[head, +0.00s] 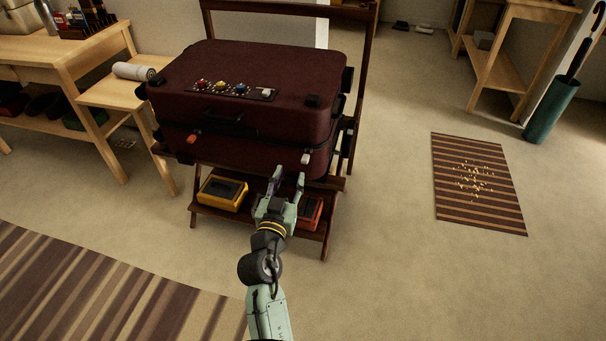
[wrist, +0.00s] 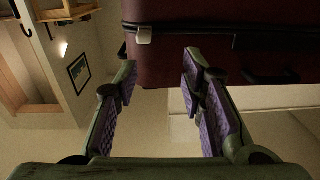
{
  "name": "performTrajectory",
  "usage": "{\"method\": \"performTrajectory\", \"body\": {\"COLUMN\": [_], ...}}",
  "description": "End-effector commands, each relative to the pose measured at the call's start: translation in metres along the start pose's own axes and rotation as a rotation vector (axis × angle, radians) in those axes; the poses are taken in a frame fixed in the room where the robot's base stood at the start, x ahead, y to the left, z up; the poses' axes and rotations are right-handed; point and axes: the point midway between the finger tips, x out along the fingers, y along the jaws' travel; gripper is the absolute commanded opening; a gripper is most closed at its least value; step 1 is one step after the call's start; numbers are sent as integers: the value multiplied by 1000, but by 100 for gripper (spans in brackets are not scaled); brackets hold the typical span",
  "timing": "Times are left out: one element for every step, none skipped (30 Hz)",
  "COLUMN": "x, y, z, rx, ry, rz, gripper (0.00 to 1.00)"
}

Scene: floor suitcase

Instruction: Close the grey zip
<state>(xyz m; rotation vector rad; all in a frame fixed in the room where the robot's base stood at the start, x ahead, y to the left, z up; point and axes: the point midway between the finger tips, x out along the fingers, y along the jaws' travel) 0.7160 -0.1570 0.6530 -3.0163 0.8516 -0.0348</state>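A dark red suitcase (head: 255,75) lies closed-looking on a wooden stand, with a dark seam around its side. The grey zip pull (head: 305,159) is on the front side near the right corner; in the wrist view the light grey zip pull (wrist: 144,35) is at the top, near the suitcase's edge. An orange-red zip pull (head: 192,139) is on the front, toward the left. My gripper (head: 288,179) is just below and in front of the grey pull, apart from it. In the wrist view my gripper (wrist: 158,78) is open with nothing between its fingers.
The wooden stand (head: 361,60) has a lower shelf with a yellow case (head: 222,192) and a red case (head: 310,211). A panel (head: 225,90) with coloured knobs is on the suitcase's top. A striped mat (head: 478,184) lies right; floor between is clear.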

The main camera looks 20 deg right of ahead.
Motion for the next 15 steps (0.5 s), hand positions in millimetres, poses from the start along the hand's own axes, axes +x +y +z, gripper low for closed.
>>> {"method": "performTrajectory", "body": {"x": [0,0,1,2,4,8,11,16,22,28,34,41,48,54,61], "y": [10,14,17,18,19,19,19,19,20,20,20,20,20,20,20], "z": [7,9,11,11,11,11,11,10,9,9,9,9,8,9,9], "rx": [-7,-10,-12,-13,-14,-14,-14,-13,-13,-12,-13,-14,-14,-13,-12], "ry": [-11,-14,-17,-18,-18,-18,-18,-17,-18,-18,-18,-17,-17,-18,-17], "rz": [22,30,38,41,43,43,43,42,42,43,42,41,42,42,41], "gripper": [37,37,37,37,37,37,37,37,37,37,37,37,37,37,37]}}
